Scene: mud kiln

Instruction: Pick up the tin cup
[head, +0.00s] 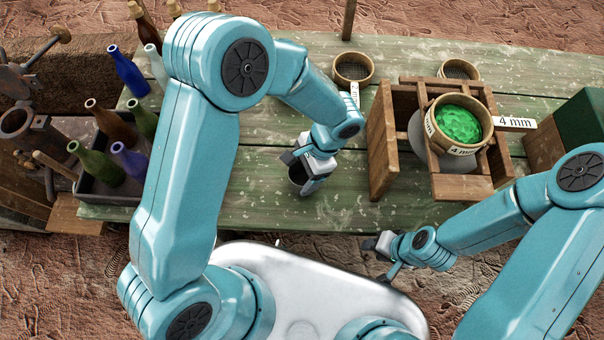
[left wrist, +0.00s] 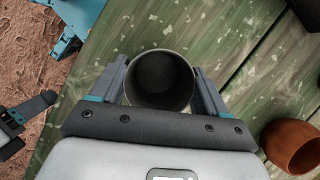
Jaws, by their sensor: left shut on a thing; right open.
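The tin cup (left wrist: 160,80) is a dark grey, round, open-topped cup, seen from above in the left wrist view. It sits between the two fingers of my left gripper (left wrist: 160,92), which is shut on it. In the head view the cup (head: 297,174) shows partly, with my left gripper (head: 300,172) over it at the middle of the green table (head: 270,205). I cannot tell whether the cup touches the table. My right gripper (head: 376,246) is open and empty, just off the table's front edge.
A wooden frame (head: 383,140) holds a sieve of green grains (head: 460,124) right of the cup. Another sieve (head: 353,68) stands behind. A bottle crate (head: 105,190) is at the left. A brown pot (left wrist: 292,147) shows in the left wrist view. The table's front middle is clear.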

